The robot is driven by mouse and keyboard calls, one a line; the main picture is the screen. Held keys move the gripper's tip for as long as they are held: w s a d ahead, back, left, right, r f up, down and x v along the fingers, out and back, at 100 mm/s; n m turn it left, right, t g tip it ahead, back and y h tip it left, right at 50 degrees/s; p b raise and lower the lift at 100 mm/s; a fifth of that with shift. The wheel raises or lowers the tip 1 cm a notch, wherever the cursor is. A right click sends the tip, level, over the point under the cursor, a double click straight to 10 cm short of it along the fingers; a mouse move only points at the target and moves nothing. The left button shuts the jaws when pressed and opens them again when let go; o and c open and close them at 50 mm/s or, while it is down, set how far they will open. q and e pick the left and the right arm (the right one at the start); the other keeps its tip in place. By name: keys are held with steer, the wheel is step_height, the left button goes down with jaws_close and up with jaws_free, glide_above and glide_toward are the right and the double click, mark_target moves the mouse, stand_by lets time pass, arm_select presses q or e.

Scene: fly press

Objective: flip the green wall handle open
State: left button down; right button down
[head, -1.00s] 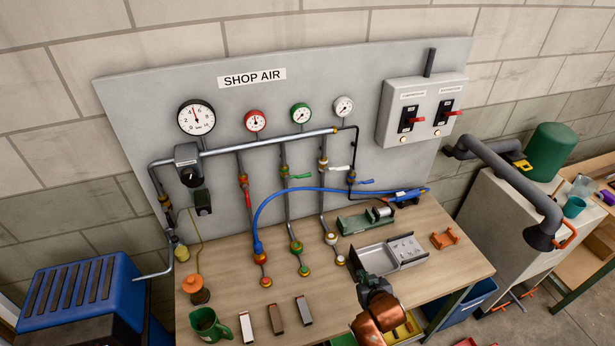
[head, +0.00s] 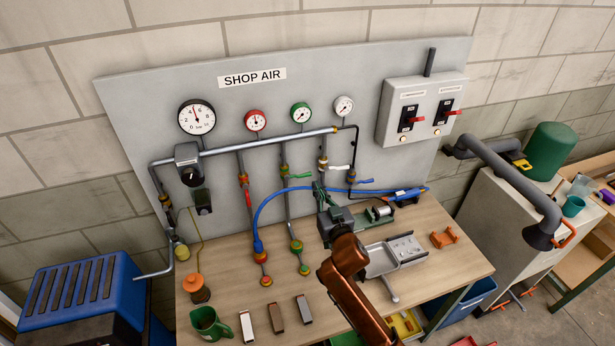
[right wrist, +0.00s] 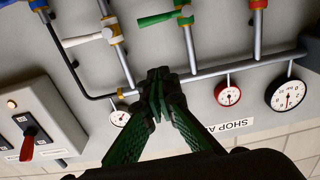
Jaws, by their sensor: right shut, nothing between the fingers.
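The green wall handle (head: 298,176) sticks out sideways to the right from its valve on the second vertical pipe. It also shows in the right wrist view (right wrist: 158,19), where the picture is upside down. My right gripper (head: 318,186) is shut and empty, its tips just right of and slightly below the green handle in the head view. In the right wrist view its closed fingertips (right wrist: 157,82) appear apart from the green handle. My left gripper is not in view.
A white handle (head: 340,168) and a blue handle (head: 364,181) sit to the right. A red handle (head: 248,197) hangs down at the left pipe. A blue hose (head: 262,212) arches across in front of the pipes. The switch box (head: 420,112) is further right.

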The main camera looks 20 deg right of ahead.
steer(key=p, duration=0.2)
glide_above(298, 176)
steer(key=s+d, duration=0.3)
steer(key=s, duration=0.1)
steer(key=shift+w+a+f+b, duration=0.15)
steer(key=shift+w+f, duration=0.25)
steer(key=shift+f, duration=0.55)
steer(key=shift+w+d+f+b, duration=0.15)
steer(key=shift+w+f, duration=0.2)
steer(key=shift+f, duration=0.6)
